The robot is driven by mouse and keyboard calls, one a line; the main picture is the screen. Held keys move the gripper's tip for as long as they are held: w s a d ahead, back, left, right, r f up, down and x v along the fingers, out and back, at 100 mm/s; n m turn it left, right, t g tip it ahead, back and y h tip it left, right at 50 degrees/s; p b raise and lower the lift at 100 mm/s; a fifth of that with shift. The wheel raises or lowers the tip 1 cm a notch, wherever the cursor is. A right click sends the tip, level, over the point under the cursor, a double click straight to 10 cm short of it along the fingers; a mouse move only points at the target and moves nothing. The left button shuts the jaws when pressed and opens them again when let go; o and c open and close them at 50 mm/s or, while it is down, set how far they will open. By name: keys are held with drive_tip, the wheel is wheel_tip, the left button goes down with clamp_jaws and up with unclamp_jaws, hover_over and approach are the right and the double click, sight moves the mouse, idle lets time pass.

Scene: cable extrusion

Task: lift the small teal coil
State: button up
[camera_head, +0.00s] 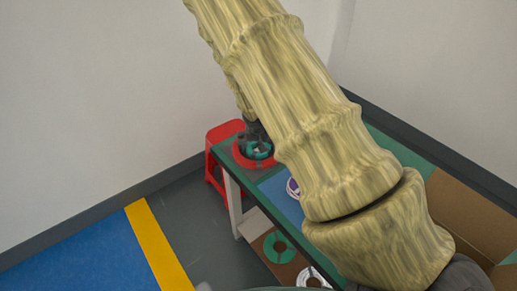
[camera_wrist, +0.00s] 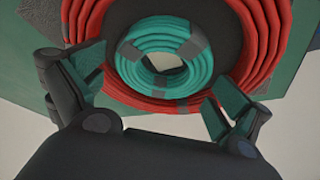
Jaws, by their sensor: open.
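The small teal coil (camera_wrist: 127,72) shows in the wrist view, ringed by a larger red coil (camera_wrist: 261,45), with a dark area between them. Grey bands wrap the teal coil in places. My gripper (camera_wrist: 150,90) is open, with one finger on each side of the teal coil in the picture. I cannot tell whether the fingers touch either coil. In the head view, the teal coil (camera_head: 262,154) and the red coil (camera_head: 240,160) are at the far left end of the green table (camera_head: 225,156), partly hidden by my gripper and arm.
A red stool (camera_head: 213,135) stands behind the table's left end. A blue surface (camera_head: 283,195) and a white-and-purple coil (camera_head: 292,188) lie on the table, partly behind my arm. A green coil (camera_head: 278,247) is lower down. A cardboard box (camera_head: 470,215) is at right.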

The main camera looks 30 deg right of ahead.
drive_tip(key=c, duration=0.9)
drive_tip(key=shift+r, duration=0.15)
